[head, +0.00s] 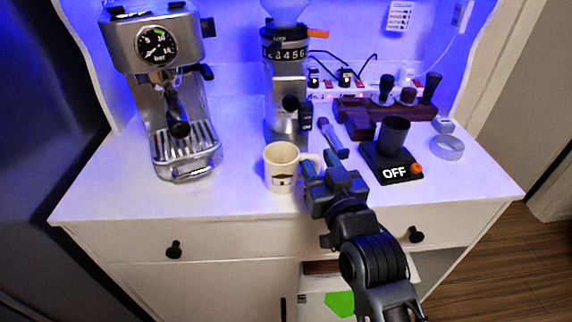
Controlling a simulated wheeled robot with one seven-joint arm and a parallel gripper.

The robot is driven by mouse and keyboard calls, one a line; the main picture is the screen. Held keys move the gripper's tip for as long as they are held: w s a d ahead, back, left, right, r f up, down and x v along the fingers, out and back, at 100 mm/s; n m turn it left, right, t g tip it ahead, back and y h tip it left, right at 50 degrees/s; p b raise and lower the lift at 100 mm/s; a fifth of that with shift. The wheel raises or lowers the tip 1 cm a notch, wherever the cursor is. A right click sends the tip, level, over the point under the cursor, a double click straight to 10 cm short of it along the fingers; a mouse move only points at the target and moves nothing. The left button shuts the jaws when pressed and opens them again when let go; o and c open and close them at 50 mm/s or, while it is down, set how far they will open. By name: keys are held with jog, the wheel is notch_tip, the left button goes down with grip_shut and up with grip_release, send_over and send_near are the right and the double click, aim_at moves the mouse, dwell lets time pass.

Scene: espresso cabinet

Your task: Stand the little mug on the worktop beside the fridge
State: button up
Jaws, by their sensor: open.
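The little mug (281,170) is cream-coloured with a small dark print on its front. It appears to stand upright on the white worktop (235,198), in front of the grinder, with its handle pointing right. My gripper (319,164) is open at the mug's right side, with its fingertips close to the handle. I cannot tell whether the fingers touch the handle or sit around it. A dark tall panel (45,110) at the left edge may be the fridge's side.
An espresso machine (160,50) stands at the back left, and a grinder (285,75) stands behind the mug. A black scale marked OFF (392,168), tampers on a wooden stand (385,112) and a white ring (447,148) lie to the right. The worktop's front left is clear.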

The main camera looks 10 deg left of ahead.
jog(key=shift+w+a, duration=0.1)
jog(key=shift+w, duration=0.1)
jog(key=shift+c, duration=0.4)
grip_shut()
